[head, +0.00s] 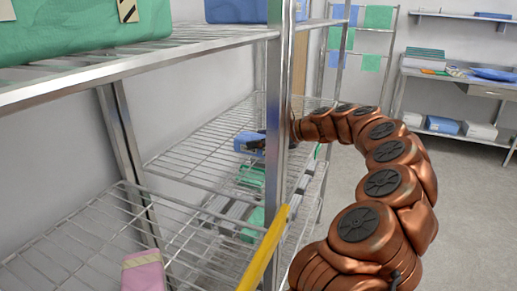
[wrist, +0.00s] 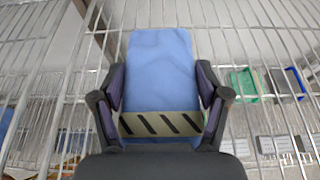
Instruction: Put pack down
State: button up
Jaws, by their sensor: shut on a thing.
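My gripper (wrist: 160,88) is shut on a blue wrapped pack (wrist: 160,58) with a cream and black striped tape band. One finger lies along each side of the pack in the wrist view. In the head view the blue pack (head: 247,140) shows small at the middle wire shelf (head: 205,150), behind a metal post. My gripper (head: 262,146) is partly hidden by that post. I cannot tell whether the pack rests on the wires or hangs just above them.
A metal post (head: 277,120) and a yellow bar (head: 264,250) stand close to my arm. A pink pack (head: 144,272) lies on the lower left shelf. A large green pack (head: 85,35) is on the upper shelf. Green and grey items show below the wires.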

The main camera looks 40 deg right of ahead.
jog(key=shift+f, duration=1.95)
jog(key=shift+f, duration=0.1)
jog(key=o, duration=1.4)
jog(key=v, duration=1.2)
jog(key=shift+b, duration=0.35)
